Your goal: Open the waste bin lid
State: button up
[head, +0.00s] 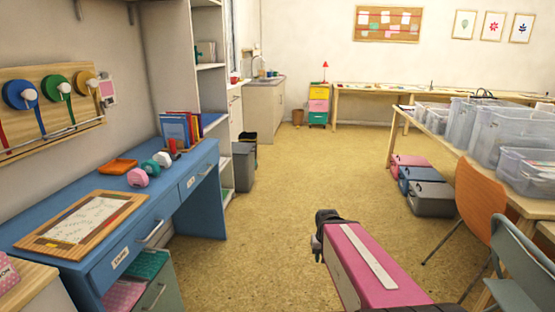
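A grey bin (243,166) stands on the floor at the end of the white shelf unit, beyond the blue desk. Its top looks closed, but the detail is too small to be sure. A darker bin (250,140) stands just behind it and is partly hidden. A pink boxy part with a white strip and dark ends, which looks like my arm, fills the lower middle, well apart from the bins. I cannot make out my gripper's fingers.
The blue desk (205,168) lines the left side, with a framed board (82,222) on it. An orange chair (480,200), a teal chair (515,262) and a table with clear tubs (500,120) stand right. The floor (300,175) between is open.

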aim_at(238, 148)
jog(key=i+z, duration=0.3)
jog(key=i, duration=1.25)
jog(key=i+u, duration=0.25)
jog(key=i, duration=0.35)
jog(key=i+l+u, duration=0.2)
jog(key=i, duration=0.4)
jog(key=i+l+u, duration=0.1)
jog(key=i+u, duration=0.15)
jog(key=i, duration=0.35)
jog(key=i+u, duration=0.25)
jog(key=i, duration=0.15)
jog(key=i+l+u, duration=0.2)
jog(key=i, duration=0.25)
